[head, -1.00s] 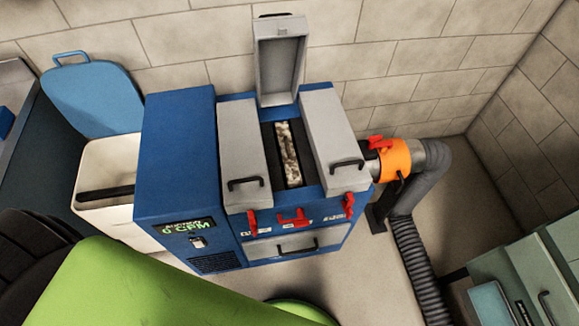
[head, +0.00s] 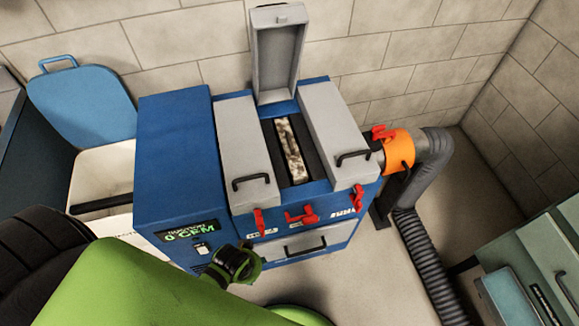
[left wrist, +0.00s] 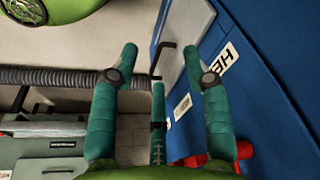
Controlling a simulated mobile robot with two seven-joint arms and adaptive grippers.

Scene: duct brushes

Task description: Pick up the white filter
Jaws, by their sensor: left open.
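The filter (head: 291,150), mottled white and grey-brown, stands in the dark open middle slot of the blue machine (head: 172,160). The grey lid (head: 277,55) of that slot is raised behind it. Part of my left gripper (head: 240,262) shows in front of the machine's lower left front, below and to the left of the filter and apart from it. In the left wrist view its teal fingers (left wrist: 160,62) are spread and empty, beside the blue front. The filter is not seen there. My right gripper is not in view.
Closed grey lids (head: 245,150) flank the slot, with red latches (head: 302,215) on the front. An orange collar (head: 397,150) and grey hose (head: 415,240) are at the right. A white bin (head: 100,175) with a raised blue lid (head: 82,100) stands left. A green cabinet (head: 545,260) is at lower right.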

